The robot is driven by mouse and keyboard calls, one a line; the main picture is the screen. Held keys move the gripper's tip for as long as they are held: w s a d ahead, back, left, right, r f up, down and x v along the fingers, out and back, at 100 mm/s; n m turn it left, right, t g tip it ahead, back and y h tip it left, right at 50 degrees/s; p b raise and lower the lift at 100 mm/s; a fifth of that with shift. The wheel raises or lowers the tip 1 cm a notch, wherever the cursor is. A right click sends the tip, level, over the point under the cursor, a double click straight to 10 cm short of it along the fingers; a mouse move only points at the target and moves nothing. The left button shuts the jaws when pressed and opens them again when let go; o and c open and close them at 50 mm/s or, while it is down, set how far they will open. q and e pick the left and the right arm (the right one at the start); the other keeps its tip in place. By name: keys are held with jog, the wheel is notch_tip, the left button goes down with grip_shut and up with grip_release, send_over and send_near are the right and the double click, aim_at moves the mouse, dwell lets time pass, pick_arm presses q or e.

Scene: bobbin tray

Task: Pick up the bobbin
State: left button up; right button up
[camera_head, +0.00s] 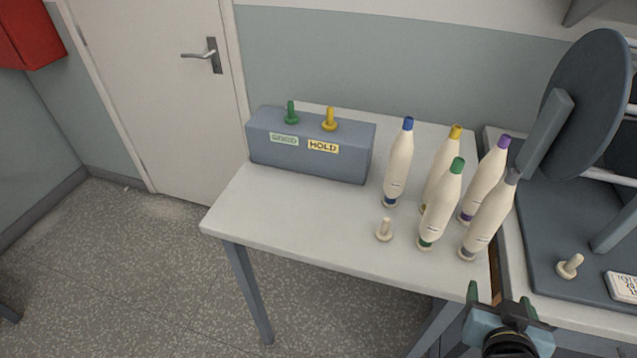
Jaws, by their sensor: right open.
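Several cream bobbins stand upright on the right part of the white table (290,222). They are a blue-topped bobbin (399,165), a yellow-topped bobbin (437,165), a green-topped bobbin (440,208), a purple-topped bobbin (484,182) and a grey-topped bobbin (489,220). The green and grey ones stand nearest the front and partly hide those behind. My right gripper (500,295) is at the bottom right, in front of the table's front right corner. It is open and apart from the bobbins, the grey-topped one being closest. My left gripper is not in view.
A grey block (310,160) with a green peg (291,112), a yellow peg (330,119) and a HOLD label stands at the back left. A dark machine (590,105) with a large disc stands at right. The table's front left is clear.

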aim_at(488, 220)
jog(key=w+a+r+n+t, duration=0.1)
jog(key=w+a+r+t, duration=0.25)
jog(key=r+t, duration=0.25)
jog(key=shift+y, duration=0.3)
jog(key=x, duration=0.2)
jog(key=p+x, duration=0.1)
jog(key=x, duration=0.2)
jog(key=p+x, duration=0.1)
jog(key=x, duration=0.1)
jog(key=shift+d+r, duration=0.1)
jog(key=shift+d, duration=0.25)
jog(key=p+x, duration=0.1)
jog(key=x, duration=0.4)
jog(key=shift+w+d+p, duration=0.1)
jog(key=shift+d+p, duration=0.25)
jog(key=shift+d, duration=0.1)
jog(key=shift+w+d, duration=0.1)
jog(key=shift+w, duration=0.25)
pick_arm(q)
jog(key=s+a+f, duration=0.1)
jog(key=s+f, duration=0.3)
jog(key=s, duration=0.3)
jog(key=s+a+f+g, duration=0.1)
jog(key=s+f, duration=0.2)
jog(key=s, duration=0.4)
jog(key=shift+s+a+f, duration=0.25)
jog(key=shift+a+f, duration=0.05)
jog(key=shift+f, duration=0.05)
pick_arm(e)
jog(key=c, duration=1.1)
